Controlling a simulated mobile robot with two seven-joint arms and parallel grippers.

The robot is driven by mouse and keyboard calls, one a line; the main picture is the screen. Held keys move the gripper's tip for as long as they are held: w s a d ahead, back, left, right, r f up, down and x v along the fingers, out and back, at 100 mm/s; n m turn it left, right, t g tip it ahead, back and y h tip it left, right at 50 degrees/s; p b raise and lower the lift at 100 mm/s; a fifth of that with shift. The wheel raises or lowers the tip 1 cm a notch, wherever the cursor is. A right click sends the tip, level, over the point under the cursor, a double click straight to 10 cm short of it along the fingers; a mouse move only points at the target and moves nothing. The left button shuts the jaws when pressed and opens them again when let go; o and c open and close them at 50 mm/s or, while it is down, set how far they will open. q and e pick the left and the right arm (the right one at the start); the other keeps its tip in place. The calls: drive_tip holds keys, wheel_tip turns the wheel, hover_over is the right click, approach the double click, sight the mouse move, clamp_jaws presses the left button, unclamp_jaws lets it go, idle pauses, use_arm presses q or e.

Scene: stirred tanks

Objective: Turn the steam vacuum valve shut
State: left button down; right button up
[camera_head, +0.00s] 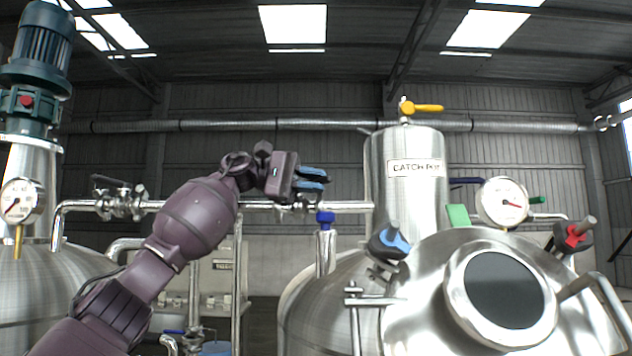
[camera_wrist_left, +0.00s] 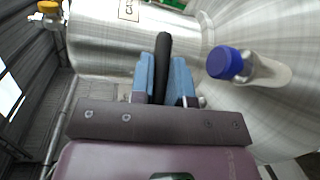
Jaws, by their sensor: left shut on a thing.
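My left gripper (camera_head: 314,180) reaches in from the left in the head view, just above a valve (camera_head: 297,208) on the horizontal pipe beside the catch pot. In the left wrist view its two blue fingers (camera_wrist_left: 164,80) are closed on a black lever handle (camera_wrist_left: 163,50), which sticks out past the fingertips. I take this to be the valve's handle; no name label shows on it. In the head view the gripper hides the handle. My right gripper is in neither view.
The steel catch pot (camera_head: 405,170) with a yellow lever (camera_head: 422,108) stands right of the gripper. A blue-capped fitting (camera_head: 325,218) is just below it and also shows in the wrist view (camera_wrist_left: 226,63). A domed tank with a dark sight glass (camera_head: 503,290) fills the lower right.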

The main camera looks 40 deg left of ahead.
use_arm(q)
drive_tip(key=c, duration=1.4)
unclamp_jaws()
drive_tip(key=v, duration=1.1)
drive_tip(key=shift+b, duration=0.35)
